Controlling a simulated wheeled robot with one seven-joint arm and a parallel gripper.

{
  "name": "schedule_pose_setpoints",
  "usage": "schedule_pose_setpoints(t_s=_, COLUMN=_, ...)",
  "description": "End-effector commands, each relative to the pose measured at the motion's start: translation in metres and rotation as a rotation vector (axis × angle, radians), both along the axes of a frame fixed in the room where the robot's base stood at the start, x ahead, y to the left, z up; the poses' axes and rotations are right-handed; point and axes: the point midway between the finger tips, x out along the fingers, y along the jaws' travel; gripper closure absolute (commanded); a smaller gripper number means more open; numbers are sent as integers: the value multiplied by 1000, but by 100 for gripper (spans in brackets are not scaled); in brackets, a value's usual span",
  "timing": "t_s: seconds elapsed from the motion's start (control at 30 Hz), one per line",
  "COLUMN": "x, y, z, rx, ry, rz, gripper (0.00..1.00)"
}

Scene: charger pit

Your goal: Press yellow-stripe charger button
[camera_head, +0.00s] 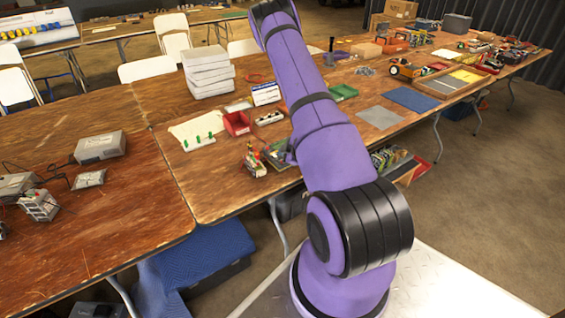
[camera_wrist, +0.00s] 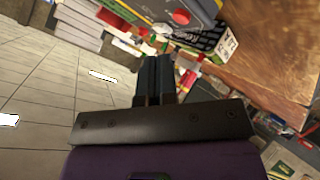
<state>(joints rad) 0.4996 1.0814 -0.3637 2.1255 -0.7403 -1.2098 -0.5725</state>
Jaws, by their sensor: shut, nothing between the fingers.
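My gripper (camera_wrist: 157,62) shows in the wrist view with its two dark fingers shut together and nothing between them. Beyond the fingertips, at the top of the wrist view, is a grey device (camera_wrist: 196,12) with a round red button (camera_wrist: 181,17) and what looks like a yellow line along one edge. It lies near the table's edge, apart from the fingers. I cannot tell for sure that it is the yellow-stripe charger. In the head view my arm hides the gripper, and no yellow-striped button can be made out.
In the head view, a grey box (camera_head: 100,147) with cables stands on the left table. A small colourful device (camera_head: 254,160) and a red bin (camera_head: 237,123) stand on the middle table (camera_head: 215,185). White boxes (camera_head: 207,72) are stacked behind. Floor (camera_head: 480,190) at right is clear.

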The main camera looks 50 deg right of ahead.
Motion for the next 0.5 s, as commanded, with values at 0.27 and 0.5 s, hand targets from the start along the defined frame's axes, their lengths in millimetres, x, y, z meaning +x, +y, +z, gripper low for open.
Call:
schedule_pose_setpoints(t_s=0.27, x=-4, y=1, z=24, rx=0, ry=-1, rz=0, gripper=100)
schedule_pose_setpoints(t_s=0.5, x=-6, y=1, z=35, rx=0, ry=0, rz=0, gripper=100)
